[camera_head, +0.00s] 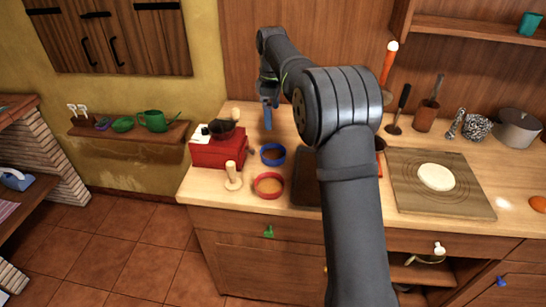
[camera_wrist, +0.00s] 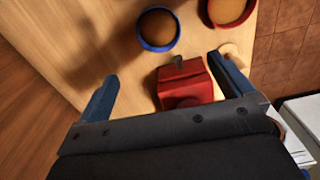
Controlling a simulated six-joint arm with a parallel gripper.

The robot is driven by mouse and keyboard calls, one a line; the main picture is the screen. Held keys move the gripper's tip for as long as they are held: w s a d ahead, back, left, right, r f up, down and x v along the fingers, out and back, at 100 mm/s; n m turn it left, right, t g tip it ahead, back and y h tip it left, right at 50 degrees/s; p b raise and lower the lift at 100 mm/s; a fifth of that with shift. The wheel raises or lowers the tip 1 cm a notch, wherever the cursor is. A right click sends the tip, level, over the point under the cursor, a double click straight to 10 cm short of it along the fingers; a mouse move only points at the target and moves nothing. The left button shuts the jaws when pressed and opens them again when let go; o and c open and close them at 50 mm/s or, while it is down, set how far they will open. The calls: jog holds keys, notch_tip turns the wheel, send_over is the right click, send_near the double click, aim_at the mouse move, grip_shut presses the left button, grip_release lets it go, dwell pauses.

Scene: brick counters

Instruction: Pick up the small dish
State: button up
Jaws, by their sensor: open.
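Two small round dishes stand on the wooden counter: a blue-rimmed dish (camera_head: 272,155) and a red-rimmed dish (camera_head: 268,186) in front of it. Both seem to have brown contents or a brown inside. The blue-rimmed dish (camera_wrist: 158,28) and the red-rimmed dish (camera_wrist: 230,10) also show at the top of the wrist view. I cannot tell which one the task means. My gripper (camera_head: 268,104) has blue fingers and is above the counter, behind the dishes. In the wrist view my gripper (camera_wrist: 164,84) is open and empty, its fingers wide apart, with the dishes beyond the fingertips.
A red box (camera_head: 218,152) with a dark bowl-like top stands left of the dishes; it shows between my fingers in the wrist view (camera_wrist: 185,85). A wooden peg (camera_head: 233,176) stands near the red-rimmed dish. A board with white dough (camera_head: 437,177) lies right.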

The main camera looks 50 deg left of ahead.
aim_at(273, 157)
notch_tip(273, 157, down, 16)
jog(key=shift+w+f, duration=0.15)
jog(key=c, duration=1.1)
jog(key=shift+c, duration=0.2)
jog(key=shift+r, duration=0.45)
notch_tip(273, 157, up, 4)
jog(key=shift+w+d+f, duration=0.1)
jog(key=shift+w+f, duration=0.05)
jog(key=w+d+r, duration=0.5)
jog(key=d+r, duration=0.1)
jog(key=d, duration=0.3)
jog(key=shift+n, duration=0.3)
jog(key=w+d+f, duration=0.1)
jog(key=w, duration=0.1)
jog(key=w+d+f, duration=0.3)
jog(key=shift+w, duration=0.3)
jog(key=shift+f, duration=2.95)
